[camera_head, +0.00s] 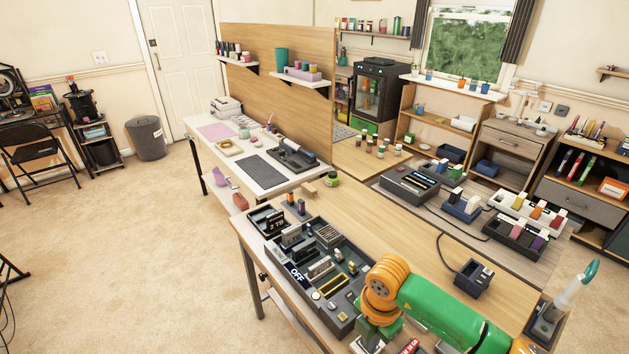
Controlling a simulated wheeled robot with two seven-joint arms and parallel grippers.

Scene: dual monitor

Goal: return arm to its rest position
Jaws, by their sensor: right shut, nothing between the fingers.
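My right arm, green with orange joints, comes in from the bottom right corner over the near wooden workbench (388,215). Its orange wrist is bent down beside a dark parts tray (262,238). My right gripper (369,341) points down at the tray's near right corner, low in the picture. It is shut with nothing in it. The wrist partly hides it, and I cannot tell whether it touches anything. My left arm and gripper are not in view.
The tray holds several dark modules and a block marked OFF (297,273). Bare wood lies between tray and holder.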

